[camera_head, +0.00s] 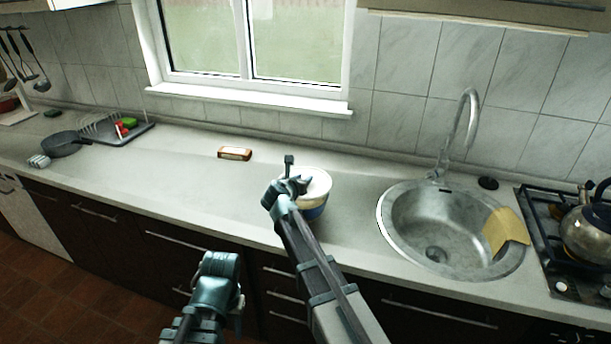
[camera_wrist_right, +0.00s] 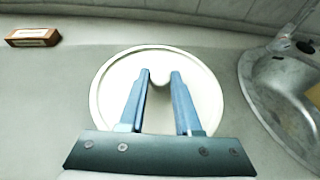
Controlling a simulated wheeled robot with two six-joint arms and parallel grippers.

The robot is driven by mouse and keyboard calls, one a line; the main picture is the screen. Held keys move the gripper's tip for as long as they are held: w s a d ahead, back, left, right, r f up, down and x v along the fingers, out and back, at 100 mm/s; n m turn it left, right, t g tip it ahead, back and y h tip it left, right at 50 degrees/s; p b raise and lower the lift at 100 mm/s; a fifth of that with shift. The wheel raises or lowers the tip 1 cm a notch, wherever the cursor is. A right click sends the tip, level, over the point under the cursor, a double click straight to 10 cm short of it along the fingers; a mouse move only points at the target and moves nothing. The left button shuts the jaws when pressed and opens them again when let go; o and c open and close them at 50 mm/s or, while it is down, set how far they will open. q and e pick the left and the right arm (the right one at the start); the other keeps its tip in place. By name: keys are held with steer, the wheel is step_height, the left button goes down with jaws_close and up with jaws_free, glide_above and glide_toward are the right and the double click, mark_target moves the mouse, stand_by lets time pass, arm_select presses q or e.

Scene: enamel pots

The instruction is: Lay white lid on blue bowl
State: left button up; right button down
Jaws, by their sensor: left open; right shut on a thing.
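The white lid (camera_head: 319,184) is round and pale, and it is directly over the blue bowl (camera_head: 314,212) on the counter. From this angle I cannot tell whether the lid rests on the rim or is held just above it. My right gripper (camera_head: 290,181) is over the lid, with its fingers shut on the lid's small round knob. In the right wrist view the lid (camera_wrist_right: 205,100) lies beneath the blue fingers (camera_wrist_right: 161,76) and hides the bowl. My left gripper (camera_head: 220,275) is low in front of the counter, open, with its fingertips hardly visible.
A steel sink (camera_head: 400,235) with a tall faucet (camera_head: 468,125) is to the right, and a yellow cloth (camera_head: 505,230) hangs over its rim. A kettle (camera_head: 588,230) stands on the stove. A small brown box (camera_head: 235,153) lies behind left.

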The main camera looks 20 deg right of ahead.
steer(key=shift+s+a, duration=0.25)
steer(key=shift+s, duration=0.15)
steer(key=shift+f+b, duration=1.25)
steer(key=shift+f, duration=0.05)
steer(key=c, duration=0.5)
jaws_free()
steer(key=shift+o, duration=0.2)
steer(key=o, duration=0.4)
